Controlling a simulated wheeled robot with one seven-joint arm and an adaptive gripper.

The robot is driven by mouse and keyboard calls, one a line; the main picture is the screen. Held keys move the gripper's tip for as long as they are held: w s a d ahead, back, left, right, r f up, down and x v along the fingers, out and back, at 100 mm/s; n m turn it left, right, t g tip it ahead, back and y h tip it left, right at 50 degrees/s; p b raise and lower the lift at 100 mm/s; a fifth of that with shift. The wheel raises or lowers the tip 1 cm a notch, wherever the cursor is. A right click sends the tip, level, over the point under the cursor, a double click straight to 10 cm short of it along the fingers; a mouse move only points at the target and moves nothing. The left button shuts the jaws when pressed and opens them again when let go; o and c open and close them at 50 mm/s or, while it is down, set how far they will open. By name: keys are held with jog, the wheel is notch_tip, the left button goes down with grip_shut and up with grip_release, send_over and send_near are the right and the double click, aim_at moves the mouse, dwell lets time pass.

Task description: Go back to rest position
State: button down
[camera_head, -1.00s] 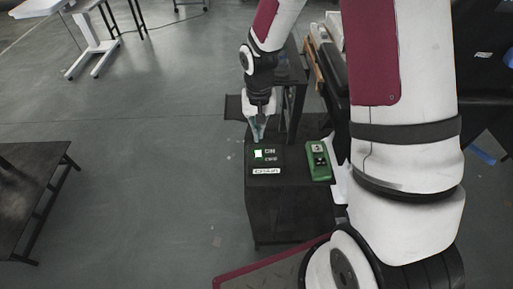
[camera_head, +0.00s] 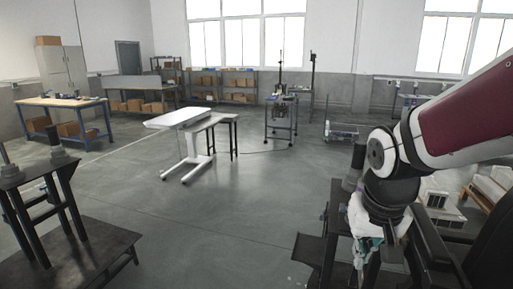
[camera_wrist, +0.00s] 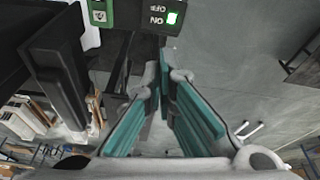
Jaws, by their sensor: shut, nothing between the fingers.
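My gripper (camera_wrist: 166,75) has teal finger pads that meet at the tips, and nothing is held between them. In the head view my gripper (camera_head: 364,256) hangs at the lower right, pointing down, partly cut off at the bottom edge. In the wrist view a black switch box (camera_wrist: 148,14) marked ON and OFF, with a lit button (camera_wrist: 172,18), lies beyond the fingertips and apart from them. A green device (camera_wrist: 97,13) is to its left.
A white lift table (camera_head: 178,117) stands mid-room. A dark table (camera_head: 85,255) is at lower left and a blue-legged workbench (camera_head: 60,102) farther back. Dark furniture (camera_head: 455,250) stands close to my arm on the right. Open floor (camera_head: 235,220) lies in the middle.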

jog(key=s+r+n+t, duration=0.1)
jog(key=s+r+t, duration=0.1)
jog(key=s+r, duration=0.6)
jog(key=s, duration=0.5)
jog(key=shift+a+n+y, duration=0.4)
